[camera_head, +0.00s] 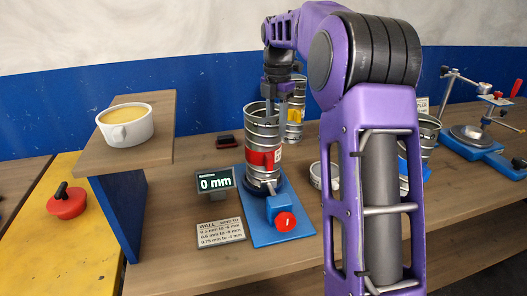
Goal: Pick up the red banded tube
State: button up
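The red banded tube (262,133) is a ribbed silver metal duct with a red band and a small white label around its lower middle. It stands upright on a round base on a blue fixture (257,231) with a red knob. My gripper (283,112) points down at the tube's top right, with its fingers overlapping the upper rim in the picture. I cannot tell whether the fingers are closed on the wall or only beside it. My purple arm hides the area to the right of the tube.
A display reading 0 mm (214,182) and a printed plate (221,232) stand left of the fixture. A yellow-banded tube (295,122) is behind. A cup (126,125) sits on a raised wooden shelf (160,140) at left. A blue clamp device (485,150) is at right.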

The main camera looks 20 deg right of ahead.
aim_at(274, 139)
jog(key=f, duration=0.5)
jog(key=shift+w+a, duration=0.15)
jog(key=shift+w, duration=0.1)
grip_shut()
jog(key=shift+r, duration=0.1)
dwell(1.0)
